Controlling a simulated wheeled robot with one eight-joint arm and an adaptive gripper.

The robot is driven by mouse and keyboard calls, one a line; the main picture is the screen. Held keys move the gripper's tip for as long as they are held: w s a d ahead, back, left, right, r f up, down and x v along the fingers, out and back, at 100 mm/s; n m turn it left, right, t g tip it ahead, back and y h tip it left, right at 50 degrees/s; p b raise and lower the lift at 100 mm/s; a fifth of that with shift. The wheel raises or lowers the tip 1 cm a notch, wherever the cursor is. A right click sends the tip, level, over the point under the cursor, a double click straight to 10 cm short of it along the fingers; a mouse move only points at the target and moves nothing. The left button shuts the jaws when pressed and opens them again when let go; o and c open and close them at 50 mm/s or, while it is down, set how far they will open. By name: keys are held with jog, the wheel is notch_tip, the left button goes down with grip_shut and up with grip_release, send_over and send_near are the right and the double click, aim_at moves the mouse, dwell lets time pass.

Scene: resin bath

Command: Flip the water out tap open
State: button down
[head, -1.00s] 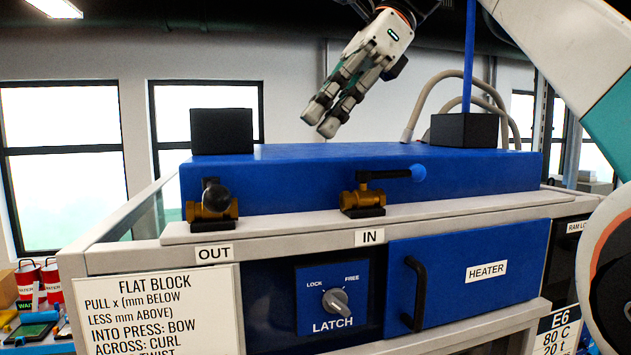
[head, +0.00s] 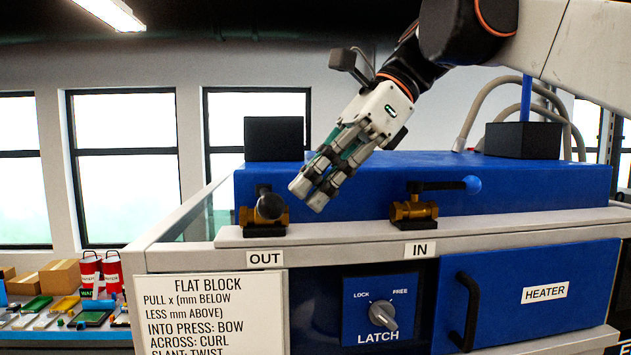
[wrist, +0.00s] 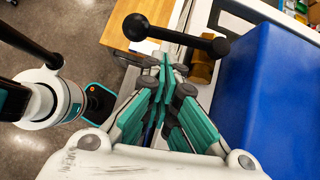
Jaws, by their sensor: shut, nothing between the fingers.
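The OUT tap (head: 264,211) is a brass valve with a black ball-ended lever, above the OUT label (head: 265,259) on the front ledge. In the head view its lever points toward the camera. In the wrist view the black lever (wrist: 175,36) lies across the top, just beyond the fingertips, with the brass body (wrist: 202,68) at its right. My gripper (head: 307,194) is shut and empty, tilted down to the left, to the right of the OUT tap. The wrist view shows its fingertips (wrist: 163,66) together near the lever; I cannot tell whether they touch.
The IN tap (head: 414,208), with a blue-ended lever pointing right, stands right of my gripper. The blue bath (head: 500,180) lies behind the taps. Below are the LATCH knob (head: 382,314) and the HEATER door (head: 535,293). Space in front of the ledge looks clear.

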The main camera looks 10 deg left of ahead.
aim_at(267, 198)
jog(key=shift+s+a+f, duration=0.15)
jog(key=shift+s+a, duration=0.15)
jog(key=shift+a, duration=0.5)
jog(key=shift+s+a+m+t, duration=0.3)
jog(key=shift+s+a+m, duration=0.1)
jog(key=shift+s+a, duration=0.2)
jog(key=shift+w, duration=0.1)
